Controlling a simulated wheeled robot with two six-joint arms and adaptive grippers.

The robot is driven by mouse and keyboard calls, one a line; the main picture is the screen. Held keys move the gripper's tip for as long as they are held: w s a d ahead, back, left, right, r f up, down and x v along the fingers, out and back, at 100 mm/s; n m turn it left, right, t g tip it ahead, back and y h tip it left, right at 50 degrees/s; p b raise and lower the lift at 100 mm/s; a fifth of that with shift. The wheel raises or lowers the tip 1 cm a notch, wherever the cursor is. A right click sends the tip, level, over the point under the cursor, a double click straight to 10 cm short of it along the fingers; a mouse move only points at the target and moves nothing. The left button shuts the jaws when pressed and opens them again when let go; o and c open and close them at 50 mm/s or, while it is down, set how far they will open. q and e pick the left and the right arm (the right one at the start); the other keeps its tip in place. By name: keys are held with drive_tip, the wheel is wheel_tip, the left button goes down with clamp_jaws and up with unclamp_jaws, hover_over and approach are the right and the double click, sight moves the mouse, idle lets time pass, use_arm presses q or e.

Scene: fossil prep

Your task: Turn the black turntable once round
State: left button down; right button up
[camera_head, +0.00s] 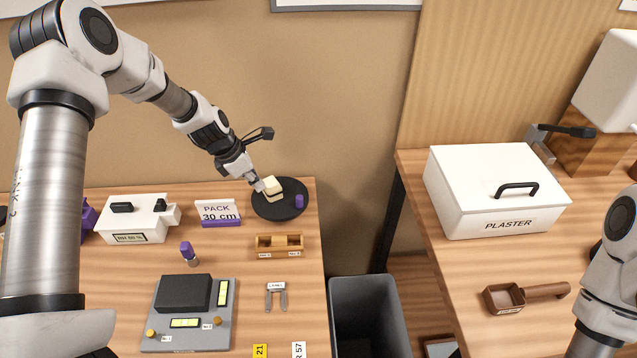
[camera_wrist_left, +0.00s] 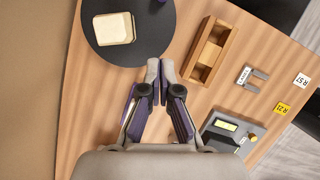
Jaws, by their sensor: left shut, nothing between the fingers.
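The black turntable (camera_head: 280,212) is a round disc near the back right corner of the left table. A cream block (camera_head: 272,187) sits on it, and a small purple peg (camera_head: 299,201) stands near its right edge. The turntable (camera_wrist_left: 150,45) and block (camera_wrist_left: 113,28) also show in the left wrist view. My left gripper (camera_head: 259,187) is shut and empty, with its fingertips (camera_wrist_left: 160,66) at the disc's rim, apart from the block in the wrist view. I cannot tell whether they touch the disc. My right arm shows at the right edge; its gripper is out of view.
A wooden two-slot holder (camera_head: 280,245) stands just in front of the turntable. The PACK 30 cm sign (camera_head: 219,212) and a white box (camera_head: 137,220) stand left of it. A grey bin (camera_head: 367,310) fills the gap before the right table with the PLASTER box (camera_head: 495,192).

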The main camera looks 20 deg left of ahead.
use_arm(q)
drive_tip(key=b, duration=0.3)
approach(296, 207)
drive_tip(key=f, duration=0.1)
drive_tip(key=s+a+f, duration=0.1)
drive_tip(key=f, duration=0.3)
drive_tip(key=shift+s+a+f, duration=0.25)
drive_tip(key=shift+s, duration=0.1)
drive_tip(key=shift+w+d+r+p, duration=0.15)
drive_tip(key=shift+w+d+p, duration=0.15)
drive_tip(key=shift+w+d, duration=0.25)
drive_tip(key=shift+w+d+r+p, duration=0.2)
drive_tip(key=shift+w+d+p, duration=0.1)
drive_tip(key=shift+w+d, duration=0.45)
drive_tip(key=shift+w, duration=0.1)
use_arm(e)
drive_tip(key=shift+f, duration=0.85)
use_arm(q)
drive_tip(key=shift+f, duration=0.1)
use_arm(e)
drive_tip(key=shift+w+r, duration=0.1)
drive_tip(key=shift+r, duration=0.05)
use_arm(q)
drive_tip(key=shift+w+d+n+p, duration=0.15)
drive_tip(key=shift+n+p, duration=0.15)
drive_tip(key=shift+n, duration=0.1)
use_arm(e)
drive_tip(key=shift+w+d, duration=0.1)
drive_tip(key=shift+w, duration=0.15)
